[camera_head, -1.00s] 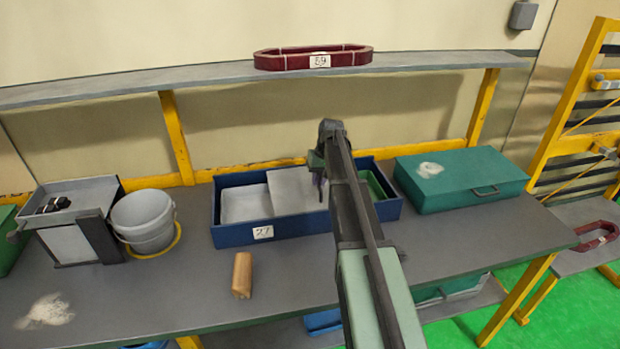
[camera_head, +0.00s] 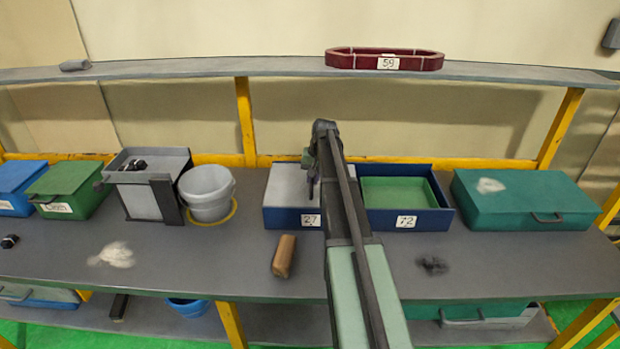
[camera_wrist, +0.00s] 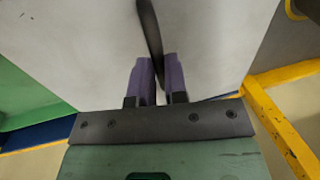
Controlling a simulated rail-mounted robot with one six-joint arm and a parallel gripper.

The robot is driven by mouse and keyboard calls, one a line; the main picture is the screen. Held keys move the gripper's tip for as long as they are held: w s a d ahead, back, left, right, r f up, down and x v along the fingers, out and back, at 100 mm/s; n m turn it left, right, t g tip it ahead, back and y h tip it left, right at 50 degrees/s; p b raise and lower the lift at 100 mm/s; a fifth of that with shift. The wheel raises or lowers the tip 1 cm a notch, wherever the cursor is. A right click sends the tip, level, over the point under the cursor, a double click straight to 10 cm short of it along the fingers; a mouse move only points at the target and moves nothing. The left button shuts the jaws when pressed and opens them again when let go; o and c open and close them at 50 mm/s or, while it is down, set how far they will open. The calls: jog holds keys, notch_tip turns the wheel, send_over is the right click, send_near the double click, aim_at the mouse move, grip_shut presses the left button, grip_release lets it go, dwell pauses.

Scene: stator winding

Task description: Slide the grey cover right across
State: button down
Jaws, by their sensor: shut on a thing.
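The grey cover (camera_head: 288,184) lies flat on the blue box (camera_head: 437,217), over its left compartment, labelled 27. The right compartment, labelled 72, is uncovered and shows a green inside (camera_head: 398,193). My gripper (camera_head: 311,190) is at the cover's right part, with my arm hiding the middle of the box. In the wrist view the pale cover (camera_wrist: 75,45) fills most of the picture. The purple fingers of my gripper (camera_wrist: 160,75) are shut on the cover's dark upright handle (camera_wrist: 150,28).
A grey bucket (camera_head: 207,192) stands left of the box, beside a grey bin (camera_head: 140,198). A teal case (camera_head: 522,198) is close on the right. A brown block (camera_head: 284,256) lies in front. A dark red ring (camera_head: 384,60) rests on the shelf above.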

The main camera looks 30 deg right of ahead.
jog(key=shift+a, duration=0.1)
jog(key=c, duration=1.1)
grip_release()
jog(key=shift+w, duration=0.1)
jog(key=shift+c, duration=0.2)
notch_tip(320, 180, up, 11)
jog(key=s+d+p, duration=0.1)
jog(key=p, duration=0.9)
jog(key=shift+d+f+p, duration=0.15)
jog(key=shift+d+p, duration=0.2)
jog(key=shift+s+f, duration=0.1)
